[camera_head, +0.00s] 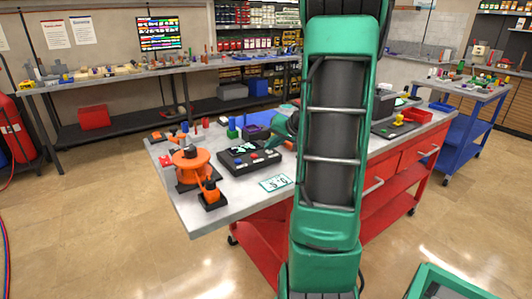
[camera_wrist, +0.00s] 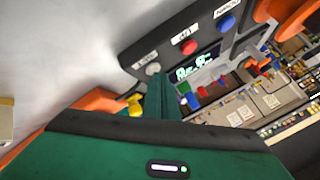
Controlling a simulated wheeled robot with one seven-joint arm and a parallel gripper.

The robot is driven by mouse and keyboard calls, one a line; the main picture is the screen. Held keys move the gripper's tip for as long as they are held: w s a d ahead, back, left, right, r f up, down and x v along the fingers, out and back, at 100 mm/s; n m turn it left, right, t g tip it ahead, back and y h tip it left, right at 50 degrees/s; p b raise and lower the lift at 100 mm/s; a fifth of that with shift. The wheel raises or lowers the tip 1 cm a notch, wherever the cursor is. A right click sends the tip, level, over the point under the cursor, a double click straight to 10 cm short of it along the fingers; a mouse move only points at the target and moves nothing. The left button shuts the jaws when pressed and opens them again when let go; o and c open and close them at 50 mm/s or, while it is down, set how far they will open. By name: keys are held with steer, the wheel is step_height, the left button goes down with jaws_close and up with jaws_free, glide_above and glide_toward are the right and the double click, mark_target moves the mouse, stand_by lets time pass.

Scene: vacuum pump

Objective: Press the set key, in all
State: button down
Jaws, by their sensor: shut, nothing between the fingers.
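A black control box (camera_head: 262,165) with a small display stands on the workbench. In the wrist view its panel (camera_wrist: 135,55) runs diagonally across the top, with a lit display (camera_wrist: 195,66). It carries a white key (camera_wrist: 153,69), a red key (camera_wrist: 189,47) and a blue key (camera_wrist: 228,23), each beside a white label. The label lettering is too tilted and small to read surely. My gripper (camera_wrist: 163,86) is shut and empty. Its fingertips appear close beside the white key; I cannot tell whether they touch.
An orange pump-like device (camera_head: 190,162) stands left of the box on the grey workbench (camera_head: 225,212). A white card (camera_head: 275,183) lies in front of the box. Small coloured items crowd the bench behind it. A blue cart (camera_head: 455,150) stands at the right. Floor is clear at the left.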

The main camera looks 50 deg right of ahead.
stand_by(0.4)
steer(key=shift+r, duration=0.75)
steer(key=shift+r, duration=0.1)
step_height(320, 180, up, 5)
steer(key=shift+f, duration=0.1)
stand_by(0.3)
steer(key=shift+a, duration=0.1)
stand_by(0.7)
